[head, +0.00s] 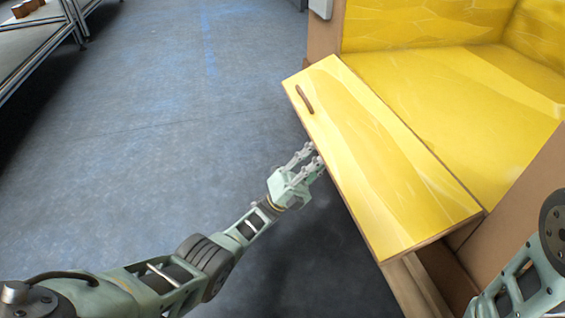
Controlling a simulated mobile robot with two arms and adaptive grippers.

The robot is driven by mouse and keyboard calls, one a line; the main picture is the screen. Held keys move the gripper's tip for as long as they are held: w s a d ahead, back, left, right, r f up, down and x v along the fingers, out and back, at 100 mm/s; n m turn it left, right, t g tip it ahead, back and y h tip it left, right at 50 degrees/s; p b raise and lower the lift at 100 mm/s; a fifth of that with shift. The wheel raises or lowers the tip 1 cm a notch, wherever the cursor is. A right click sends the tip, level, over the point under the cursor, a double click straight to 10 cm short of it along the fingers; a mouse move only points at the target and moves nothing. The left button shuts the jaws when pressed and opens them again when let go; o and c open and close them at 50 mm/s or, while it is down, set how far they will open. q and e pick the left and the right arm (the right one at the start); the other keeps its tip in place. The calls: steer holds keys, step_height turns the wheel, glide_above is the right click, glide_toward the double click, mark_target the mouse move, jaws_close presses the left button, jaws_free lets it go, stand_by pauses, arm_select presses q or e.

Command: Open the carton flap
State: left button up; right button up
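The carton (500,235) stands at the right of the head view, with brown outer walls and a yellow inside. Its flap (385,160) is a long yellow panel with brown edges, folded outward and sloping down to the left over the floor. A dark slot-like handle mark (304,99) is near its upper end. My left gripper (315,154) is at the flap's left edge, its two fingers apart with a gap between them. Whether the fingertips touch the flap is unclear. My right arm shows at the lower right; its gripper is out of view.
Grey-blue floor (170,140) lies open to the left of the carton. A metal shelf or rack (35,45) stands at the top left. A small grey box (321,8) is at the carton's upper left corner.

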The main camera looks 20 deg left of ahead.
arm_select(q)
steer(key=s+a, duration=0.6)
steer(key=a, duration=0.2)
steer(key=shift+s+a, duration=0.15)
steer(key=shift+a, duration=0.15)
steer(key=shift+c, duration=0.3)
